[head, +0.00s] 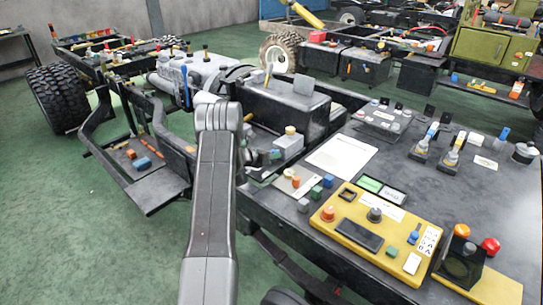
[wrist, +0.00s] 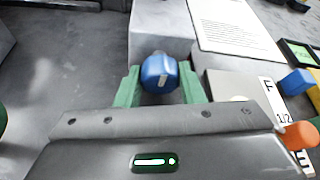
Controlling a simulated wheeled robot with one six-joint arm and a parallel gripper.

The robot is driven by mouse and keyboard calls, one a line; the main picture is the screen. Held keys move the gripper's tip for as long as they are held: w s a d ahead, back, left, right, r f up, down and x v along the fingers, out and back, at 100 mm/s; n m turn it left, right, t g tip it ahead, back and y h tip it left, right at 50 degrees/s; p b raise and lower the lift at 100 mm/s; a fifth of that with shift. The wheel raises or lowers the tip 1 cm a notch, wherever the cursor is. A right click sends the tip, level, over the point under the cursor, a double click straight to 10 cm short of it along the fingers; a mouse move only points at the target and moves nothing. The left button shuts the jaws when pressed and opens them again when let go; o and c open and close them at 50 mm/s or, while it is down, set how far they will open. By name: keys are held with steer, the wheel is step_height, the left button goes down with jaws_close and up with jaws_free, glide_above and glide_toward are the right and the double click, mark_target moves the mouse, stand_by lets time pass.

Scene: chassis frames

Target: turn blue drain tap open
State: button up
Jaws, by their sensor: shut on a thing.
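The blue drain tap (wrist: 158,72) is a round blue knob with a short white mark on its face, in the upper middle of the wrist view. My gripper (wrist: 160,84) has its two green fingers on either side of the knob and is shut on it. The white mark runs nearly up and down in the picture. The tap's stem and base are hidden behind the knob and the gripper body. In the head view my own arm covers much of this spot, and I cannot make out the tap there.
A light grey block (wrist: 160,22) stands just beyond the tap. A white sheet (head: 341,156) lies on the dark deck. To the right are a plate with an orange knob (wrist: 300,134) and a blue block (wrist: 297,82). A yellow panel (head: 371,232) sits further right.

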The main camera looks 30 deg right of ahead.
steer(key=o, duration=1)
steer(key=b+v, duration=0.1)
steer(key=v, duration=1.3)
steer(key=shift+f, duration=0.1)
steer(key=p+x, duration=0.1)
steer(key=x, duration=1.3)
